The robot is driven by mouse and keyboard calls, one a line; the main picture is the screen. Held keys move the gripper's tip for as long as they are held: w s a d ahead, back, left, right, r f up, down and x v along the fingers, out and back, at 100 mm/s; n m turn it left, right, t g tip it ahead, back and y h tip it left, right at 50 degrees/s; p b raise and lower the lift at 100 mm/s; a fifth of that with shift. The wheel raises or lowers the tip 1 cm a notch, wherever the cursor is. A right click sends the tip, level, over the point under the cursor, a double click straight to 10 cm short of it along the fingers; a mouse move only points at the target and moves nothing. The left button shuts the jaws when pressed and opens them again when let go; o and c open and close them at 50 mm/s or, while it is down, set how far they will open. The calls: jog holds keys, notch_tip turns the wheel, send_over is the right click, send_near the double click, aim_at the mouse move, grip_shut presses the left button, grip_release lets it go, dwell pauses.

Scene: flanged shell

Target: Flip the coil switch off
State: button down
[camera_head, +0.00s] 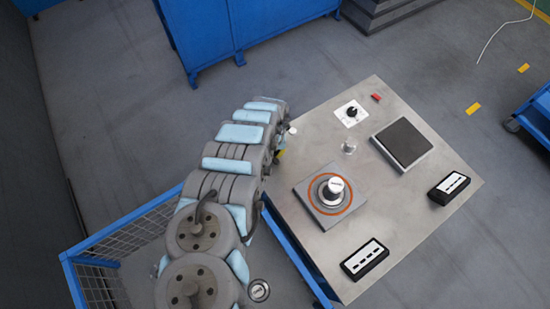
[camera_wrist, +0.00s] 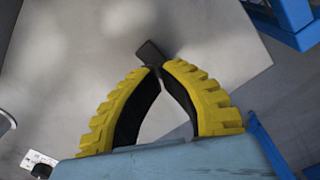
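The metal worktable (camera_head: 330,265) carries a square base with an orange ring and a capped cylinder (camera_head: 332,190). Near its far left edge is a white plate (camera_head: 352,113) with a black knob, and a small red piece (camera_head: 376,97) lies beside it. I cannot tell which is the coil switch. My gripper (camera_wrist: 155,67) has yellow ribbed fingers with dark inner faces, its tips together above the grey surface. A small dark piece (camera_wrist: 150,52) shows at the tips; I cannot tell whether it is part of the fingers. In the head view my arm mostly hides the gripper, by the table's left edge.
A black square pad (camera_head: 402,143) and a small clear cylinder (camera_head: 349,146) stand on the table. Two black boxes with white faces sit along its right (camera_head: 449,187) and front (camera_head: 366,258) edges. A blue mesh cart (camera_head: 105,265) is below my arm.

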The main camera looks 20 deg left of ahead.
jog(key=shift+f+b, duration=0.75)
jog(key=shift+f, duration=0.4)
dwell(0.7)
jog(key=shift+r+p, duration=3.05)
jog(key=shift+r, duration=0.55)
